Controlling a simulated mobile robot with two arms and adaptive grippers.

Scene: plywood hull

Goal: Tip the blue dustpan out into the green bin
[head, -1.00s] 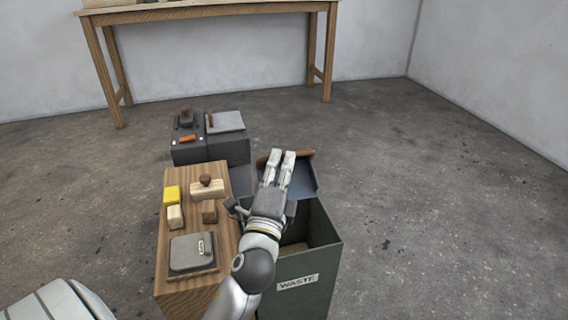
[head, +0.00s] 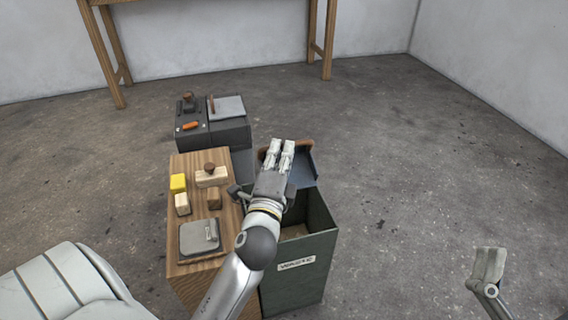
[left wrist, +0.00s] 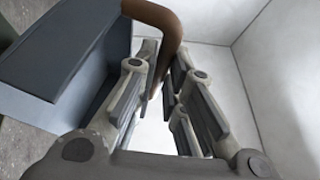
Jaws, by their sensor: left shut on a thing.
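The blue dustpan (head: 303,168) is at the far side of the green bin (head: 300,283), beyond its back rim in the head view. My left gripper (head: 280,150) is shut on its brown handle, which shows between the fingers in the left wrist view (left wrist: 165,30). The pan's blue body (left wrist: 65,55) fills the left of that view and looks tilted. I cannot see what is in the pan. The bin is open on top, marked with a white label, and partly covered by my left arm. Part of my right arm's end (head: 488,268) shows at lower right; its jaws are unclear.
A dark box (head: 228,133) with tools stands behind. A wooden table (head: 107,60) is at the back.

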